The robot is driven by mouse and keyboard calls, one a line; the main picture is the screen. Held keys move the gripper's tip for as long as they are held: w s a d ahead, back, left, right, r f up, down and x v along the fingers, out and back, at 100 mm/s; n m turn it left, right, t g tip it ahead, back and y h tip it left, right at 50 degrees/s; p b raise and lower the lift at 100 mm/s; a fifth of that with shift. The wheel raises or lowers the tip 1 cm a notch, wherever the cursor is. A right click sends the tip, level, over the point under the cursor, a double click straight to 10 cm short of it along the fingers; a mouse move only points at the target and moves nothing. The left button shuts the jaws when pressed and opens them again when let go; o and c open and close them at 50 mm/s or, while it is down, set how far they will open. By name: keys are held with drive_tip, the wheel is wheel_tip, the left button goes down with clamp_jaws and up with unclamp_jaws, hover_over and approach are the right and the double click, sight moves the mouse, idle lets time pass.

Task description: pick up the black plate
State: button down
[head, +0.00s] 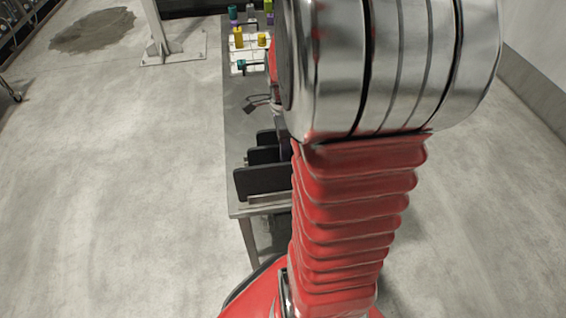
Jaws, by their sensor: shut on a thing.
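Several black upright plates stand one behind another at the near end of a grey metal table, left of my red arm. The nearest black plate (262,181) is the largest in view. Another black plate (263,155) shows behind it, and a further dark edge (267,137) behind that. Their right sides are hidden by my arm, and I cannot tell which one the task means.
The grey table (238,130) runs away from me. A post on a floor plate (172,48) stands left. The left floor is open.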

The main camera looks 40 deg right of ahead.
drive_tip(key=shift+r, duration=0.1)
idle(0.8)
wheel_tip(320, 180, up, 10)
drive_tip(key=shift+f, duration=0.1)
idle(0.5)
idle(1.2)
